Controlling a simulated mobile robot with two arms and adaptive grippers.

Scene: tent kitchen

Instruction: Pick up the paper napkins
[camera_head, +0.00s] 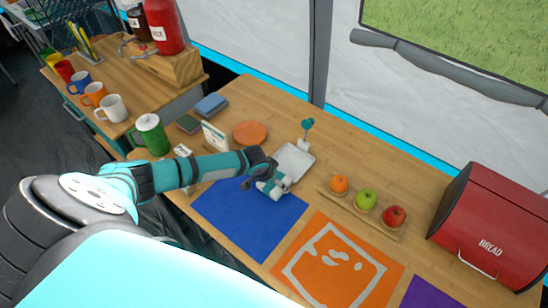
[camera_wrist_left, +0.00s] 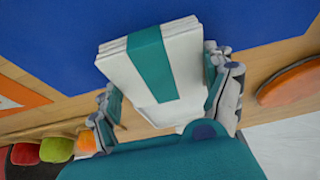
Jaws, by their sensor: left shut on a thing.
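My left gripper (camera_head: 266,174) is over the blue placemat (camera_head: 235,219), its arm coming in from the left. In the left wrist view the gripper (camera_wrist_left: 163,88) is shut on the paper napkins (camera_wrist_left: 122,70), with one finger on each side. They are a white stack with a teal band around the middle. In the head view the napkins (camera_head: 276,188) show at the fingertips, partly hidden by the gripper. I cannot tell how far they are above the mat. My right gripper is not in view.
A white tray (camera_head: 295,159) and a teal brush in a holder (camera_head: 305,143) stand just behind the gripper. A wooden board (camera_head: 352,206) with fruit lies to the right, before a red bread box (camera_head: 492,228). An orange plate (camera_head: 250,133) lies behind left.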

